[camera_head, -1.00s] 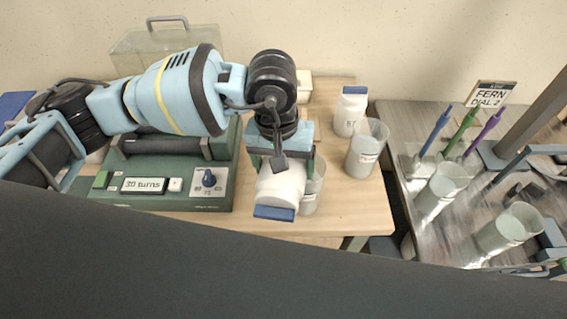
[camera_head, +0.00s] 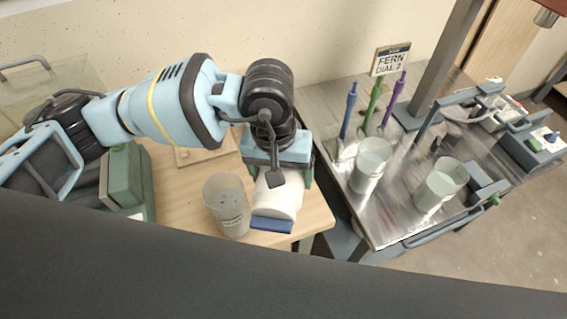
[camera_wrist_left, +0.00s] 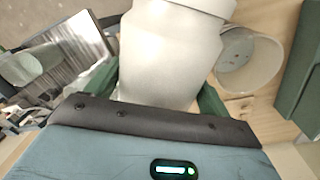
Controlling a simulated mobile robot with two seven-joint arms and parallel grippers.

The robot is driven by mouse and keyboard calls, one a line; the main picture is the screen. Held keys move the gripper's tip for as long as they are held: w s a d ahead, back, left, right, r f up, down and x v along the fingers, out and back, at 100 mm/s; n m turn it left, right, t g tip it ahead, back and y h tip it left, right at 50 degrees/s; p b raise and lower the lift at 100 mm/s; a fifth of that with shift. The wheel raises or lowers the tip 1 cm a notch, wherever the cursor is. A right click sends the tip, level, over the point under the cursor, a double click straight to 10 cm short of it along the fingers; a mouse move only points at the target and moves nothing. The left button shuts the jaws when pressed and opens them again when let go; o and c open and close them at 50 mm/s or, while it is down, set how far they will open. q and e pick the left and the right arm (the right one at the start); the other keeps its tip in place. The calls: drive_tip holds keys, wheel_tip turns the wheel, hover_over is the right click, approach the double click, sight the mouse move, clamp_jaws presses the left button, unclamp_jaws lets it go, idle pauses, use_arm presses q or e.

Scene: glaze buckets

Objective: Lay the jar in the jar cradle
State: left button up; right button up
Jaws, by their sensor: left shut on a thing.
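The white jar (camera_head: 278,203) has a blue end and is held tilted in my left gripper (camera_head: 279,172), near the right end of the wooden table in the head view. The gripper is shut around the jar's body. In the left wrist view the jar (camera_wrist_left: 170,50) fills the space between the green fingers. I cannot clearly pick out the jar cradle; grey frame-like fittings (camera_head: 482,105) stand on the metal bench at the right. My right gripper is not in view.
A clear cup (camera_head: 228,207) stands on the wooden table (camera_head: 180,210), left of the jar. The metal bench (camera_head: 395,205) holds two clear beakers (camera_head: 371,165) (camera_head: 440,185), several coloured pens (camera_head: 372,103), a FERN DIAL 2 sign (camera_head: 390,60) and a grey post (camera_head: 445,65).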

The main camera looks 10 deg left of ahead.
use_arm(q)
drive_tip(key=shift+w+d+r, duration=0.1)
drive_tip(key=shift+w+d, duration=0.05)
drive_tip(key=shift+w, duration=0.05)
drive_tip(key=w+a+r+n, duration=0.3)
drive_tip(key=w+a+n, duration=0.9)
drive_tip(key=w, duration=0.2)
drive_tip(key=w+a+f+n+b, duration=0.1)
drive_tip(key=w+a+f+n, duration=0.1)
drive_tip(key=a+n, duration=0.4)
drive_tip(key=w+a+f+n+y+b, duration=0.1)
drive_tip(key=a+f+n, duration=0.3)
drive_tip(key=a, duration=0.7)
drive_tip(key=shift+w+n, duration=0.8)
drive_tip(key=shift+n, duration=0.3)
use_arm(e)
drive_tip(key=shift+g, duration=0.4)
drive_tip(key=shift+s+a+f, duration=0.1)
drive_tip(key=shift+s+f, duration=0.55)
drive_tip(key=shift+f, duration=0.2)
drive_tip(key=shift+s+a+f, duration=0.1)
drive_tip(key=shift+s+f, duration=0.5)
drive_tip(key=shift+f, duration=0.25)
use_arm(q)
drive_tip(key=shift+a+f, duration=0.1)
drive_tip(key=shift+f, duration=0.05)
